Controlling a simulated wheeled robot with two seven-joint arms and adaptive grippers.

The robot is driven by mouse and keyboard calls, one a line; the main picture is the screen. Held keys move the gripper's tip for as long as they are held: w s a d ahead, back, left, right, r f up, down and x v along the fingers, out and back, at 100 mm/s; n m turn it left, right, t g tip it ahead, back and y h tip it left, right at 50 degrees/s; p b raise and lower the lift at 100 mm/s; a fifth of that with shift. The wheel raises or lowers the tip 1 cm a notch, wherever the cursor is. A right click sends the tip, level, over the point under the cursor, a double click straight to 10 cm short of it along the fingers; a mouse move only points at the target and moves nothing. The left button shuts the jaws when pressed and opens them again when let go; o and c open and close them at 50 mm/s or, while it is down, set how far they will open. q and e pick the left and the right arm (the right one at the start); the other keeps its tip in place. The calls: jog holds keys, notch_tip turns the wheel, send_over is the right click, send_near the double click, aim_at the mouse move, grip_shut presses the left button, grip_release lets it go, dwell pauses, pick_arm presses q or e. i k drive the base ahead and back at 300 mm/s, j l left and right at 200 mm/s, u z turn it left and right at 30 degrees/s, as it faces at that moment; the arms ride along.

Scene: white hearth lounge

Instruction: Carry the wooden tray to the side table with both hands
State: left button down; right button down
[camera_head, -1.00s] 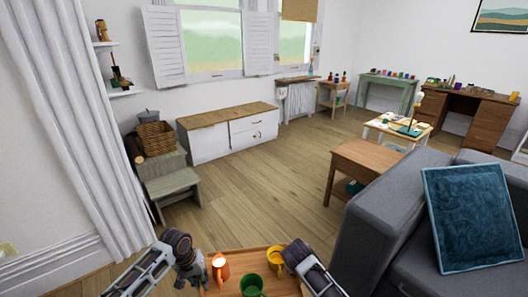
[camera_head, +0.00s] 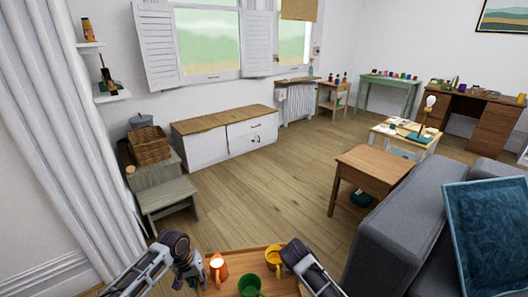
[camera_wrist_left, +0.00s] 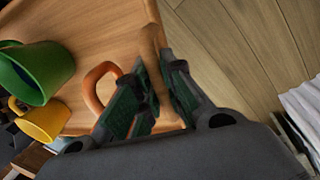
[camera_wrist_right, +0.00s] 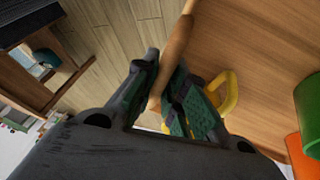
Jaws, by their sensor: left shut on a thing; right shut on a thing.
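The wooden tray (camera_head: 232,262) is in front of me at the bottom of the head view, its near part cut off. On it stand an orange mug (camera_head: 218,270), a green mug (camera_head: 250,287) and a yellow mug (camera_head: 273,258). My left gripper (camera_head: 198,276) is shut on the tray's left rim, seen in the left wrist view (camera_wrist_left: 150,45). My right gripper (camera_head: 287,262) is shut on the right rim, seen in the right wrist view (camera_wrist_right: 178,45). A brown wooden side table (camera_head: 374,160) with a lower shelf stands ahead to the right, apart from the tray.
A grey sofa (camera_head: 400,220) with a blue cushion (camera_head: 495,235) borders the right, close to the side table. A grey step stool (camera_head: 168,195) and white cabinet (camera_head: 225,140) stand left. A low cluttered table (camera_head: 405,140) is behind the side table. Bare floor (camera_head: 275,195) lies ahead.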

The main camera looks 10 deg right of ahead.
aim_at(376, 161)
jog(key=i, duration=3.4)
